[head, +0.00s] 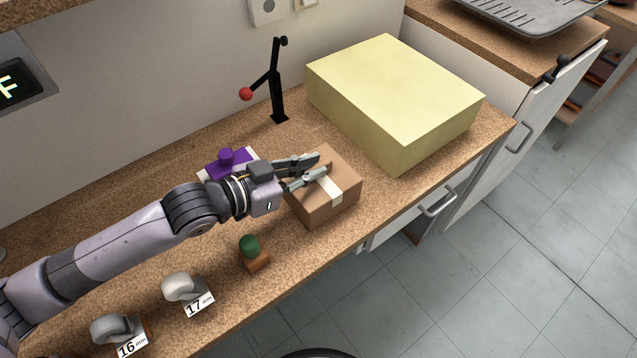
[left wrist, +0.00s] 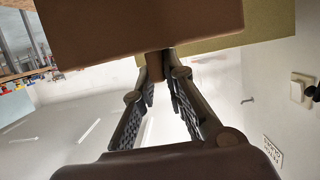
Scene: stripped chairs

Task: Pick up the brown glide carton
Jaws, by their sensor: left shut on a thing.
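The brown glide carton (head: 318,208) is a closed box with a pale tape strip, near the front edge of the wooden worktop (head: 330,247) in the head view. My left gripper (head: 321,166) reaches over its top from the left and is shut on it. In the left wrist view the carton (left wrist: 140,28) fills the upper middle. The fingertips (left wrist: 158,70) there close on a narrow brown part of it. I cannot tell for sure whether its underside touches the worktop. My right gripper is not in view.
A large pale yellow block (head: 400,90) stands right behind the carton. A black stand with a red ball (head: 276,85) is at the back. A purple-topped piece (head: 226,160) is beside my wrist. A green-topped peg (head: 250,247) and grey casters (head: 183,288) stand in front.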

